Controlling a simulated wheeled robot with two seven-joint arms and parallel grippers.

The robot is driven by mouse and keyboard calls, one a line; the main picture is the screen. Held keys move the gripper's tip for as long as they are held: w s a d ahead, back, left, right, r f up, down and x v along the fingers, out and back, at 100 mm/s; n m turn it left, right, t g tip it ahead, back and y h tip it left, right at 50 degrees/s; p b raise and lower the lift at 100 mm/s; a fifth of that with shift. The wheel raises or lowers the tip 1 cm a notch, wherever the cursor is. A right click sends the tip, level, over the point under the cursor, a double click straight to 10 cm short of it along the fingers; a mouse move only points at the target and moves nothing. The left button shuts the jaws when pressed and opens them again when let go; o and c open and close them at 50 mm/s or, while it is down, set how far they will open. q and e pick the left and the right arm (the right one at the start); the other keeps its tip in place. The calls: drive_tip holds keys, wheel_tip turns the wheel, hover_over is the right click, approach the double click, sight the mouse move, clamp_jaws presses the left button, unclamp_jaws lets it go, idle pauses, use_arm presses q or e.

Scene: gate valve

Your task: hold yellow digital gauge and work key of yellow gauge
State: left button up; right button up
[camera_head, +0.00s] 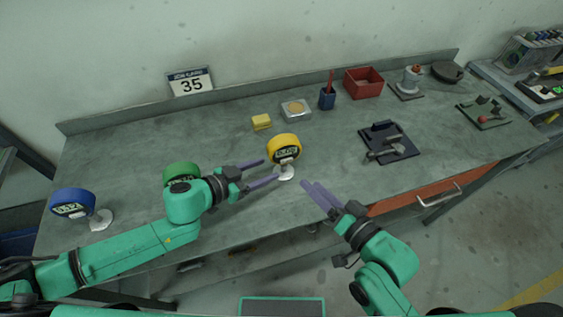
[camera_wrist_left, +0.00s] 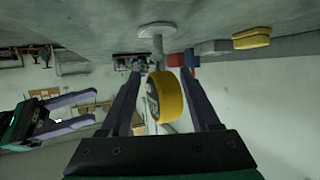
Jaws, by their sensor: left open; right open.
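The yellow digital gauge (camera_head: 284,148) stands upright on a small white round base near the middle of the table. Its display faces the front, and its digits and work key are too small to make out. My left gripper (camera_head: 270,170) is open at the gauge's left, fingers pointing toward its stand. In the left wrist view, which looks upside down, the yellow gauge (camera_wrist_left: 170,97) shows between the two open fingers (camera_wrist_left: 160,90); I cannot tell whether they touch it. My right gripper (camera_head: 311,184) is open and empty, to the right and front of the gauge.
A green gauge (camera_head: 181,170) is partly hidden behind my left arm; a blue gauge (camera_head: 72,203) stands at far left. A yellow block (camera_head: 262,122), silver box (camera_head: 296,108), blue pen cup (camera_head: 327,98) and red bin (camera_head: 363,82) stand behind. A dark fixture (camera_head: 390,142) lies right.

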sight(283, 162)
use_arm(q)
drive_tip(key=x, duration=0.8)
drive_tip(key=shift+s, duration=0.1)
drive_tip(key=shift+c, duration=0.3)
clamp_jaws()
idle(0.6)
use_arm(e)
clamp_jaws()
idle(1.6)
